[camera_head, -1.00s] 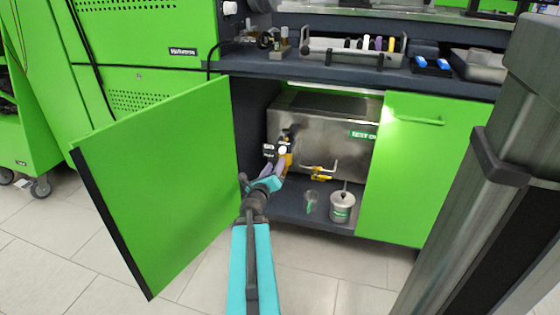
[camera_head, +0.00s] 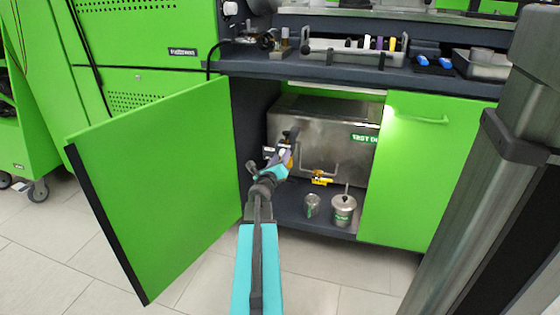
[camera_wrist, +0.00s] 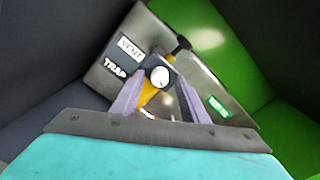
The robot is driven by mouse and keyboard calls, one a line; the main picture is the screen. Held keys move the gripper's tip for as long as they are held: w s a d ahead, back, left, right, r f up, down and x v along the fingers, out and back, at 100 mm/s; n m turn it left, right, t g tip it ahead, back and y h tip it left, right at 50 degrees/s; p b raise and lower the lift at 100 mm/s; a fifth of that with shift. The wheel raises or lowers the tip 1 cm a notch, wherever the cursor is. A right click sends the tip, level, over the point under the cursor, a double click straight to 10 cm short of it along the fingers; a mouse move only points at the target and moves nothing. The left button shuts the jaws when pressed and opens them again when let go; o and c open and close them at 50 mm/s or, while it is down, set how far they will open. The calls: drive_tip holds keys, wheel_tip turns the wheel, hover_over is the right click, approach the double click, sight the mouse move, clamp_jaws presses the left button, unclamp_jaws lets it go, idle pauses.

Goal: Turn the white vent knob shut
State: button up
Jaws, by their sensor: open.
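The white vent knob (camera_wrist: 159,77) is a round white dial with a dark mark, on a dark block in front of the steel tank (camera_wrist: 200,62). A VENT label (camera_wrist: 130,48) and a TRAP label (camera_wrist: 115,68) are to its left in the wrist view. My gripper (camera_wrist: 160,92) is open, its two purple fingers on either side below the knob in the picture. Whether they touch it cannot be told. In the head view my gripper (camera_head: 284,156) reaches into the cabinet and mostly hides the knob.
An open green door (camera_head: 155,190) stands left of my arm; a closed green door (camera_head: 425,170) is on the right. A yellow valve (camera_head: 320,178), a small cup (camera_head: 312,205) and a lidded metal pot (camera_head: 342,210) are right of my gripper. The worktop (camera_head: 350,75) is above.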

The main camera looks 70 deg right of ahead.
drive_tip(key=shift+d, duration=0.45)
drive_tip(key=shift+c, duration=0.2)
